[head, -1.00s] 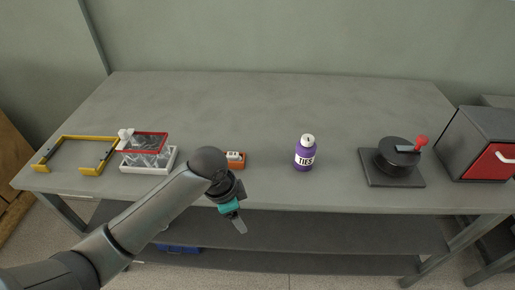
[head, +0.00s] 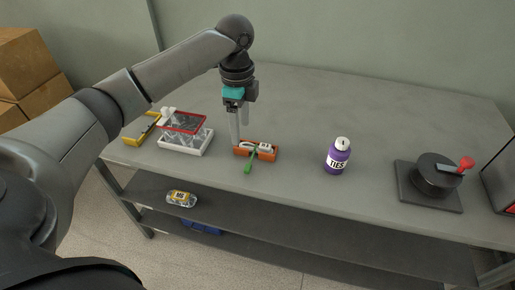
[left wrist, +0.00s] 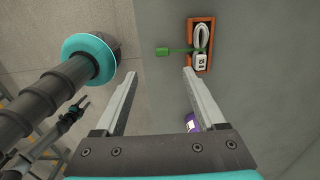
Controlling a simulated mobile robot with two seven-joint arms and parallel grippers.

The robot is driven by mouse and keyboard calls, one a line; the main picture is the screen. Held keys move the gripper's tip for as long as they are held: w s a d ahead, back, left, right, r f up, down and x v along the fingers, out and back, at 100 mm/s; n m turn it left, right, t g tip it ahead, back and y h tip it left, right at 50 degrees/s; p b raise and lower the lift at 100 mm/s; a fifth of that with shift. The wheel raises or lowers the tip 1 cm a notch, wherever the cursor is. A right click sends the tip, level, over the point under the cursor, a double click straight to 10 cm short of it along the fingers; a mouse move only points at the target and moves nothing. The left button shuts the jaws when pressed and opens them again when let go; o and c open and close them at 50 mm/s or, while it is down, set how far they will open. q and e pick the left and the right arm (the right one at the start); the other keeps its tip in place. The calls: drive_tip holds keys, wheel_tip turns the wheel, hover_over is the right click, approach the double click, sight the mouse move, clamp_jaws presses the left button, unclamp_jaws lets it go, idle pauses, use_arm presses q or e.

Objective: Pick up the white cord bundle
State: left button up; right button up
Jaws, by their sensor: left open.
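The white cord bundle (head: 263,147) lies in a small orange-brown tray (head: 266,157) near the table's front edge. In the left wrist view the looped cord (left wrist: 201,38) and its tray (left wrist: 212,24) are at the upper right. A green strap (head: 248,164) crosses the tray and sticks out over its front side; it also shows in the left wrist view (left wrist: 174,51). My left gripper (head: 235,141) points down just left of the cord, open and empty. My right gripper does not show.
A white bin (head: 188,145) with a red-rimmed lid stands left of the tray, beside a yellow frame (head: 137,137). A purple TIES bottle (head: 337,157) and a black crank device (head: 432,182) stand to the right. A labelled jar (head: 181,198) is on the lower shelf.

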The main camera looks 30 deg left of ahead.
use_arm(q)
drive_tip(key=b, duration=0.2)
hover_over(248, 167)
drive_tip(key=a, duration=0.1)
drive_tip(key=f, duration=0.9)
drive_tip(key=shift+s+f, duration=0.15)
drive_tip(key=shift+s, duration=0.2)
drive_tip(key=f, duration=0.1)
drive_tip(key=f+b, duration=0.1)
drive_tip(key=f, duration=0.1)
drive_tip(key=d+f, duration=0.1)
drive_tip(key=f, duration=0.1)
drive_tip(key=shift+w+f+b, duration=0.1)
drive_tip(key=shift+w+b, duration=0.25)
drive_tip(key=shift+b, duration=0.05)
clamp_jaws()
